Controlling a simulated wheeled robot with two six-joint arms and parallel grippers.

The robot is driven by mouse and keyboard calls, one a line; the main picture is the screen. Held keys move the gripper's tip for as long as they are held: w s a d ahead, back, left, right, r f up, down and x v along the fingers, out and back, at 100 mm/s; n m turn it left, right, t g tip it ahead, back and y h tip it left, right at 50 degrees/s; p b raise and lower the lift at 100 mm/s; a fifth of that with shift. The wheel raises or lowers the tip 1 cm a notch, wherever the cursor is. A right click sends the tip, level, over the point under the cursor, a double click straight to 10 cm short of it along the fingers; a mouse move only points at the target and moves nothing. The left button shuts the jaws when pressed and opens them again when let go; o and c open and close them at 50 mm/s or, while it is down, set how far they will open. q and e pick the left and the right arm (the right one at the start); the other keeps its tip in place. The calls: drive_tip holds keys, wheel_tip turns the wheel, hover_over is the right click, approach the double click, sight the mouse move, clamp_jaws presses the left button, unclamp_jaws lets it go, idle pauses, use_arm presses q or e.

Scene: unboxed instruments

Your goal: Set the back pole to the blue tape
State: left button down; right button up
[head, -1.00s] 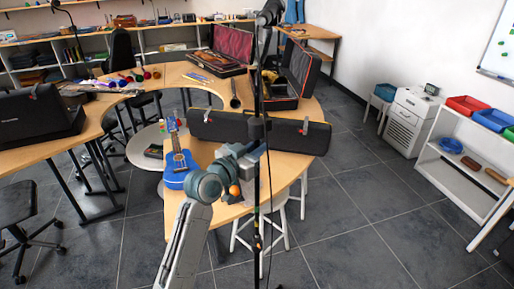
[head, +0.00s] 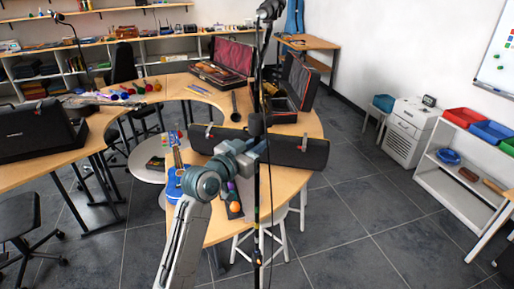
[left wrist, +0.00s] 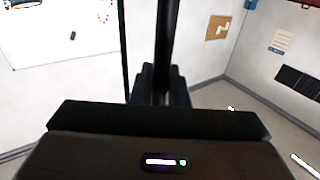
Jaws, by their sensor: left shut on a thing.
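A thin black upright pole (head: 264,75) runs down the middle of the head view, with a microphone-like head (head: 269,10) at its top and a dark collar (head: 256,125) partway down. My left gripper (head: 260,150) is shut on the pole just below the collar. In the left wrist view the pole (left wrist: 165,40) stands between the fingers of my left gripper (left wrist: 162,88). Small marks show low on the pole, but I cannot make out a blue tape band. My right gripper is not in view.
The curved wooden table (head: 211,238) stands behind the pole. A long black case (head: 300,152), a blue ukulele (head: 175,186) and an open case (head: 296,85) are on it. White stools (head: 263,240) stand below. Grey floor (head: 370,250) is clear at the right.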

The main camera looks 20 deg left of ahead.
use_arm(q)
drive_tip(key=c, duration=1.5)
unclamp_jaws()
drive_tip(key=shift+f, duration=0.15)
drive_tip(key=b+v, duration=0.4)
drive_tip(key=v, duration=0.7)
drive_tip(key=shift+w, duration=0.1)
